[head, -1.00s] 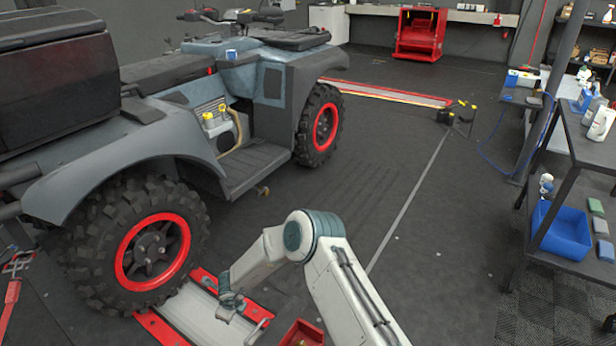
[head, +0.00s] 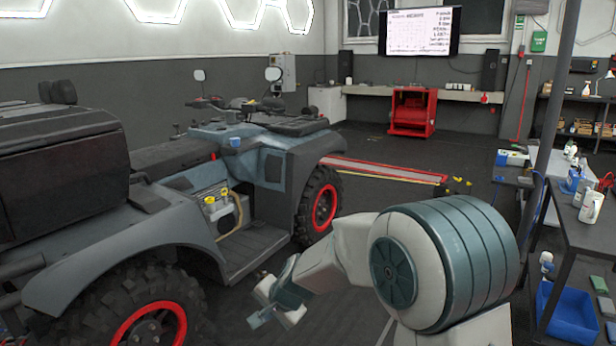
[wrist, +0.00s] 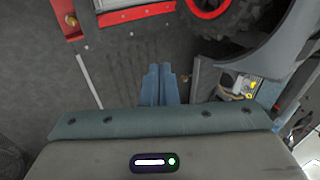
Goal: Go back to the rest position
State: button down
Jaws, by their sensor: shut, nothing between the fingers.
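My gripper (head: 269,314) is in the lower middle of the head view, in front of the quad bike's side and apart from it. In the wrist view my gripper (wrist: 160,70) shows its two blue fingers together, with nothing between them, above the dark floor. My arm is raised and bent, and its large joint covers the lower right of the head view. The grey-blue quad bike (head: 245,245) stands at the left with black, red-rimmed wheels. Its front wheel is at the centre of the head view.
A table (head: 582,230) with bottles and a blue bin (head: 568,318) stands at the right. A red cabinet (head: 412,112) and a screen (head: 419,32) are at the back. A red-edged roller strip (head: 385,170) lies on the floor. The floor (head: 470,183) before the cabinet is mostly open.

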jog(key=s+d+r+n+h+p, duration=0.1)
jog(key=s+d+r+n, duration=0.1)
jog(key=s+d+r, duration=0.2)
jog(key=s+d+r+n+g+h+p, duration=0.1)
jog(key=s+d+r, duration=0.4)
jog(key=s+d, duration=0.6)
jog(key=s+d+r+n+h+p, duration=0.3)
jog(key=s+d+r, duration=0.1)
jog(key=s+d, duration=0.3)
jog(key=shift+s+d+r+g, duration=0.15)
jog(key=shift+s+d+g, duration=0.15)
jog(key=shift+s+g, duration=0.15)
jog(key=shift+s+a, duration=0.1)
